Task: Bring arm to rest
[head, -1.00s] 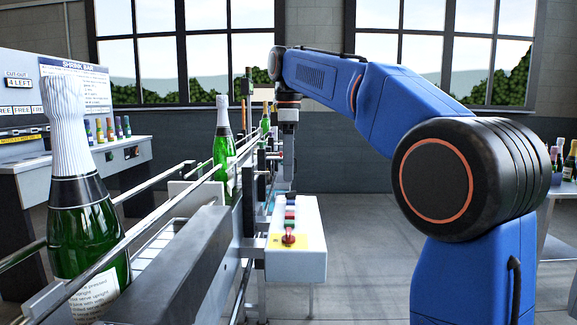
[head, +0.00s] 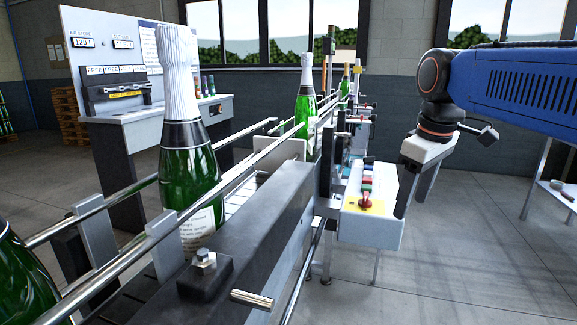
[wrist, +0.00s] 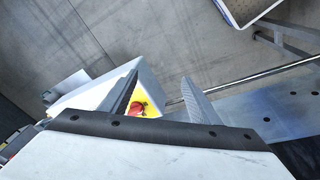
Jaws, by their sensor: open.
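My arm reaches in from the right in the head view. My gripper (head: 413,192) hangs at its end, just right of the white control box on the conveyor's side. In the wrist view my gripper (wrist: 160,85) has its two fingers well apart, with nothing held between them. The box's red button on a yellow plate (wrist: 138,107) shows beyond the left finger. I cannot tell the exact gap between gripper and box.
The conveyor (head: 250,215) with metal rails runs from front left to back. A green bottle with a white capsule (head: 188,165) stands on it, another (head: 305,100) farther back. The control box (head: 372,222) juts out right. Floor is clear below the arm; a table (head: 550,190) stands right.

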